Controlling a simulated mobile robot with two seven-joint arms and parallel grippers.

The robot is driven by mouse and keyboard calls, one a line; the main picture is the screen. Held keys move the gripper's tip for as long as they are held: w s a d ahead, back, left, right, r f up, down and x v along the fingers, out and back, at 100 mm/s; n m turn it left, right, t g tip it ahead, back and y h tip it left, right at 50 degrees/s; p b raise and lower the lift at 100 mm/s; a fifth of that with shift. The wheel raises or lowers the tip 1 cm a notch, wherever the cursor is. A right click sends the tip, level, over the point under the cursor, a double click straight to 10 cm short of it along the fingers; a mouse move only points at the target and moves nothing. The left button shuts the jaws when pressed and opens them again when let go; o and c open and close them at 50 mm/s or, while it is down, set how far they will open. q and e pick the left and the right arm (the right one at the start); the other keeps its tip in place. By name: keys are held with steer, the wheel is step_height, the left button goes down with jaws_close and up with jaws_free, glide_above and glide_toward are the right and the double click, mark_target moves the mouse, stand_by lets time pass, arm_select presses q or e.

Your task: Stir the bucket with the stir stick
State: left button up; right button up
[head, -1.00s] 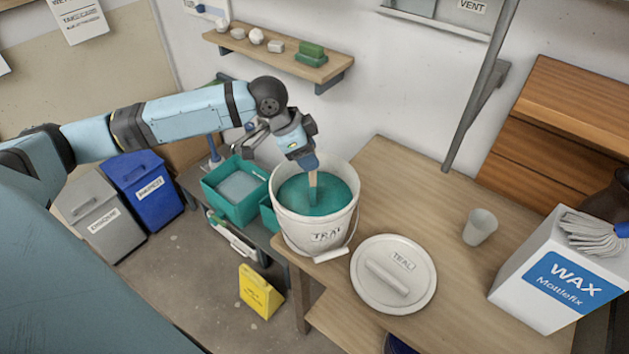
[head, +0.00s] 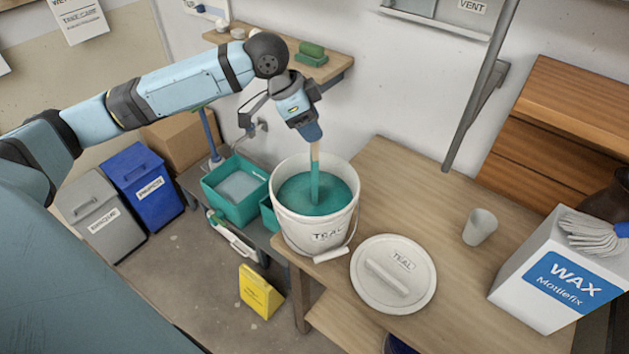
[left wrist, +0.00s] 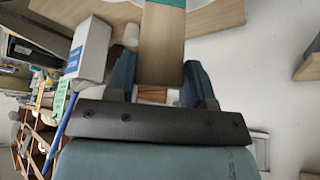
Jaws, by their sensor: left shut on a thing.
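The white bucket (head: 317,235) marked TEAL stands on the left part of the wooden table, full of teal glaze (head: 330,196). My left gripper (head: 311,135) is above the bucket, shut on the stir stick (head: 315,165). The stick hangs nearly upright, its teal-coated lower part reaching down to the glaze; its tip is hidden there. In the left wrist view the stick (left wrist: 162,50) sits between the two blue fingers of my left gripper (left wrist: 160,80), with teal on its far end. My right gripper is not in view.
The round TEAL lid (head: 410,255) lies on the table (head: 450,195) in front of the bucket. A green basin (head: 237,190) is left of the bucket. A shelf (head: 335,68) hangs behind the arm.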

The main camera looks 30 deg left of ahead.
arm_select(q)
step_height(320, 180, up, 9)
steer(key=shift+f, duration=0.15)
stand_by(0.5)
stand_by(0.8)
step_height(320, 180, up, 5)
stand_by(0.5)
stand_by(0.4)
